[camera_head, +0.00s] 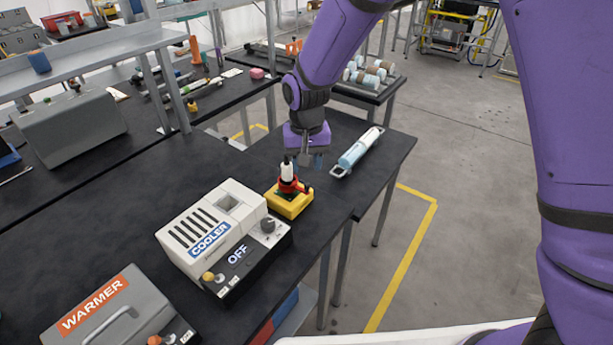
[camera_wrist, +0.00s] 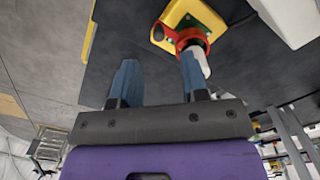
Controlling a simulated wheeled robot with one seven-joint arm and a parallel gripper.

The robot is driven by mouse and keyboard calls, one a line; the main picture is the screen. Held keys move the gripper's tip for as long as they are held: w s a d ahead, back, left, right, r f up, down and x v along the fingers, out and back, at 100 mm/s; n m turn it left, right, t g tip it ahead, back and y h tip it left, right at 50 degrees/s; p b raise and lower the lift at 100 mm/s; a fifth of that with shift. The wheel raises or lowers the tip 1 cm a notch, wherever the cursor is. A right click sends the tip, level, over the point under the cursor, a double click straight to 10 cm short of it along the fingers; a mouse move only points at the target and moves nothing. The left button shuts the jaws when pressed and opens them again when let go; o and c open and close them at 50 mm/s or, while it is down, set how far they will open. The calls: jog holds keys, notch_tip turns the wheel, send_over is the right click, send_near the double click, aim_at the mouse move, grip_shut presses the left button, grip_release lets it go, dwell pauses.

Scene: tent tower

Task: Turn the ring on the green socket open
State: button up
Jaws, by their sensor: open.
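A yellow block (camera_head: 289,202) stands on the black table beside the cooler. It carries a red ring (camera_head: 287,186) around a white upright piece (camera_head: 287,171) with a dark tip. There the red ring (camera_wrist: 187,38) has a part sticking out to the left. My gripper (camera_head: 308,161) is open and empty, just behind and right of the white piece. In the wrist view my gripper's (camera_wrist: 158,77) right finger overlaps the ring's near side; contact cannot be told.
The cooler (camera_head: 186,236) reads OFF and stands left of the yellow block. A grey warmer (camera_head: 113,300) is at the front left. A pale blue cylinder with end handles (camera_head: 358,150) lies to the right. Bare table lies behind the cooler (camera_head: 150,165).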

jog(key=shift+r, duration=2)
jog(key=s+d+r+t, duration=0.1)
jog(key=s+d+r, duration=0.2)
jog(key=d+r, duration=0.3)
jog(key=s+d+r+t+y, duration=0.1)
jog(key=s+d+r, duration=0.2)
jog(key=d+r, duration=0.3)
jog(key=s+d+r+t, duration=0.1)
jog(key=s+d+r, duration=0.2)
jog(key=d+r, duration=0.3)
jog(key=s+d+r+t, duration=0.1)
jog(key=s+d+r, duration=0.1)
jog(key=s+d, duration=0.3)
jog(key=s+d+r+m+t+h, duration=0.1)
jog(key=s+d, duration=0.4)
jog(key=s, duration=0.6)
jog(key=shift+s+d+r, duration=0.15)
jog(key=shift+s+r, duration=0.05)
jog(key=shift+r, duration=0.35)
